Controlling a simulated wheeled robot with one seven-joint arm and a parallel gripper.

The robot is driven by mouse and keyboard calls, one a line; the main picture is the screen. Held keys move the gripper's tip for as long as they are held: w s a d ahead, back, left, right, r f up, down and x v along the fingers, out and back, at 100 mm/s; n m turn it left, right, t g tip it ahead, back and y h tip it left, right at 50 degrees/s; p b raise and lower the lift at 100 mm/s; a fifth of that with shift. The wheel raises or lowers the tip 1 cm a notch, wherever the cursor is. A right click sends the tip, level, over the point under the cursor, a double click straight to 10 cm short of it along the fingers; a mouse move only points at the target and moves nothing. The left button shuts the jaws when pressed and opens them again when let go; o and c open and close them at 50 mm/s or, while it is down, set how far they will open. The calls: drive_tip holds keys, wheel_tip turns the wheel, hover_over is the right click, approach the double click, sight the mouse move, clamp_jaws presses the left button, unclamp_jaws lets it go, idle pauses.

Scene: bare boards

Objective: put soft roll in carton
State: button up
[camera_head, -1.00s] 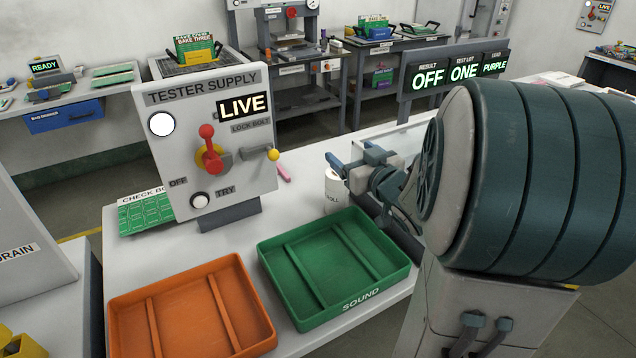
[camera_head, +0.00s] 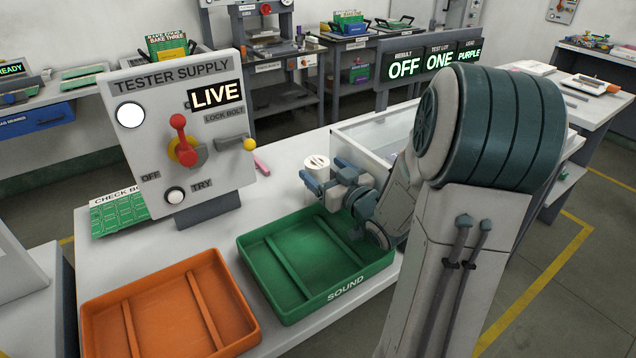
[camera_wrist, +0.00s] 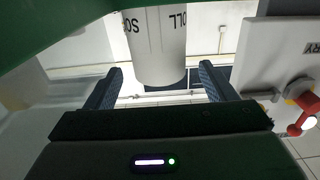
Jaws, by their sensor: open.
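The soft roll is a white upright cylinder (camera_head: 317,163) on the white bench, behind the green tray. Its top shows in the head view, and my gripper hides its lower part. In the wrist view the lettered roll (camera_wrist: 158,45) lies ahead, in line with the gap between the fingers. My gripper (camera_head: 326,174) is open, low in front of the roll. Its blue fingers (camera_wrist: 160,75) stand apart with nothing clearly held between them. I cannot make out a carton in either view.
A green tray marked SOUND (camera_head: 270,251) lies just below my gripper, and an orange tray (camera_head: 95,315) is left of it. The tester supply panel (camera_head: 150,107) stands to the left. A clear-walled bin (camera_head: 370,143) is behind my arm.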

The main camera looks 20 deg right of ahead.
sight(310, 158)
drive_tip(key=w, duration=0.2)
drive_tip(key=w+a, duration=0.1)
drive_tip(key=w, duration=0.2)
drive_tip(key=shift+w, duration=0.15)
clamp_jaws()
